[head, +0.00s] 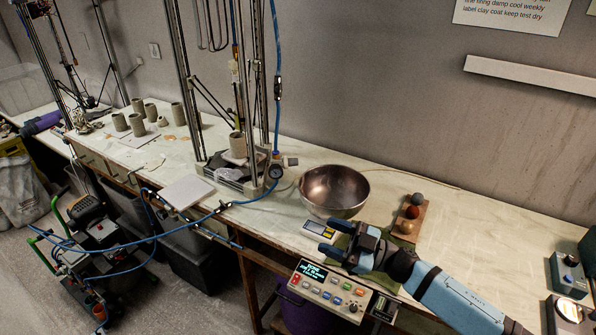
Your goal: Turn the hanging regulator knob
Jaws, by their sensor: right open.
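My left gripper is not in view.
A metal bowl (334,190) stands between the regulator and my right arm. A control box (330,290) with a display lies below my gripper. A wooden tray (420,218) holds three balls. Blue hose loops past the bench front to a wheeled compressor (95,240).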

